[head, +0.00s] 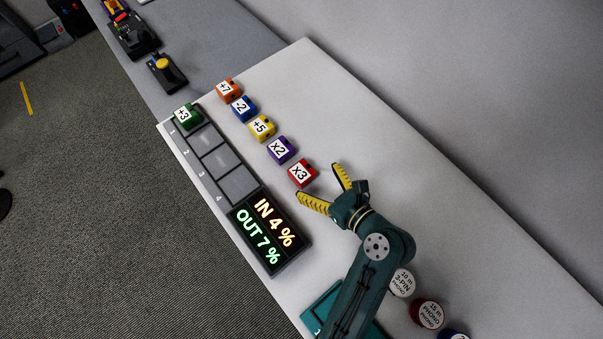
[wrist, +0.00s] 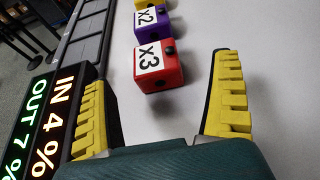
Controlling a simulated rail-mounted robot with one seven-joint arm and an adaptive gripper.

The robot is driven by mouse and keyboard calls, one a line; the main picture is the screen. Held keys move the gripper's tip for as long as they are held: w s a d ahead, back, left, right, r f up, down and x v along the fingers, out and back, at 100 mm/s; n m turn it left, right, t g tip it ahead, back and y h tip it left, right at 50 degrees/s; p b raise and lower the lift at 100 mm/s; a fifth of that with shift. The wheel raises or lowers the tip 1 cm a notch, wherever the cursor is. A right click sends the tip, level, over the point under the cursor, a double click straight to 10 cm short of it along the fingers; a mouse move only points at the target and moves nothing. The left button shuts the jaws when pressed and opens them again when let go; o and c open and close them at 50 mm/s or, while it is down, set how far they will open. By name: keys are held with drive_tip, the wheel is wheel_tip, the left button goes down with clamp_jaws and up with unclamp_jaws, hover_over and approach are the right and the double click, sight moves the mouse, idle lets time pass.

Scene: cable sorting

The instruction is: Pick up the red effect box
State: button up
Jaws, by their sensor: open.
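The red effect box (head: 302,174) is a small cube with a white "x3" label, at the near end of a row of boxes on the white table. It also shows in the wrist view (wrist: 165,70), with a dark knob on its side. My gripper (head: 322,185) has yellow ridged fingers spread wide. It is open and empty, close to the red box on its near side. In the wrist view the box lies ahead of the fingertips, between the lines of the two fingers (wrist: 160,95), and appears apart from both.
Purple "x2" (head: 281,150), yellow "+5" (head: 262,128), blue "-2" (head: 243,107) and orange "+7" (head: 228,91) boxes continue the row. Left is a slotted rack (head: 220,162) holding a green "+3" box (head: 187,115), with a lit display (head: 266,233). Round labelled items (head: 428,313) lie near my arm. Table right is clear.

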sight(305, 174)
drive_tip(key=b+x, duration=0.1)
drive_tip(key=x, duration=0.2)
drive_tip(key=b+x, duration=0.1)
drive_tip(key=x, duration=0.2)
drive_tip(key=shift+s+a+f, duration=0.25)
drive_tip(key=shift+s, duration=0.05)
drive_tip(key=shift+w+a, duration=0.1)
drive_tip(key=shift+w, duration=0.1)
drive_tip(key=c, duration=1.4)
